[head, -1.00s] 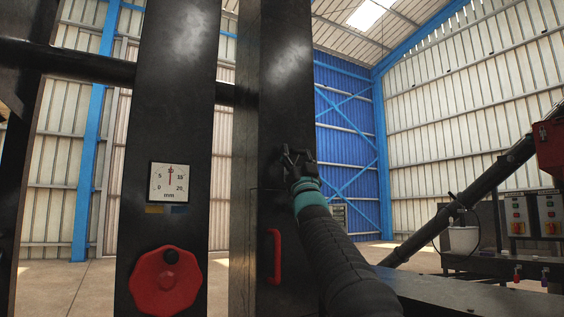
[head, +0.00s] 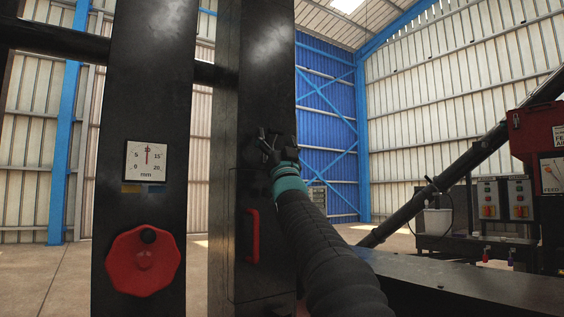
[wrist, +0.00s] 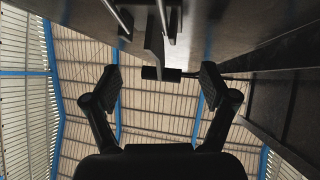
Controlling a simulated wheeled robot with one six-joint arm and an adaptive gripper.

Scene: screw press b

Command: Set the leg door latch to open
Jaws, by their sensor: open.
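The leg door is a dark panel with a red upright handle (head: 252,237), low on the black leg (head: 268,60). My gripper (head: 269,143) is up against this leg, above the handle, and hides what lies behind it. In the wrist view my gripper (wrist: 160,82) is open, with its two fingers spread and nothing gripped. A dark flat plate with a short black bar (wrist: 160,73), which looks like the latch, shows between the fingertips, apart from both. Whether it is the latch, and its exact setting, I cannot tell for sure.
A second black post (head: 150,90) at left carries a mm dial (head: 146,161) and a red handwheel (head: 143,261). A dark beam (head: 470,285) runs low at right. Control boxes (head: 505,199) and a red unit (head: 538,135) stand farther right.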

